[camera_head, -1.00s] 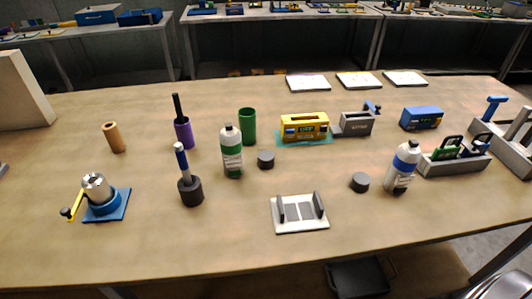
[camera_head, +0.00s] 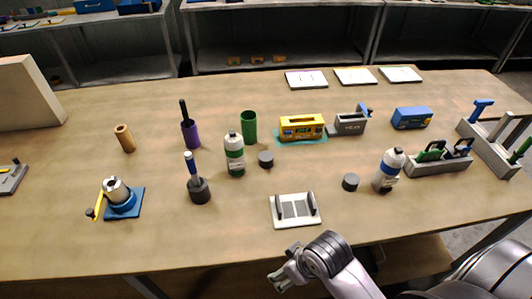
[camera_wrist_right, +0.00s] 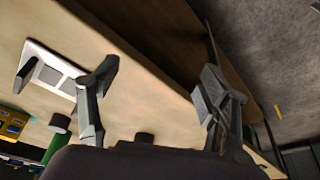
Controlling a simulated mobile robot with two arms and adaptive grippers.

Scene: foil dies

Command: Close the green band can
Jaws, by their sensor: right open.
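A similar disc (camera_head: 351,182) lies beside the blue band can (camera_head: 388,170). My right gripper (camera_head: 278,280) is at the table's front edge, well short of the green band can, and holds nothing. Its two fingers are spread in the right wrist view (camera_wrist_right: 160,75). My left gripper is out of view.
A white plate with two dark uprights (camera_head: 296,210) lies between my right gripper and the cans. A green cup (camera_head: 249,127) stands behind the green band can, and a dark pot with a blue-handled tool (camera_head: 199,190) is left of it. The front-left table is mostly clear.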

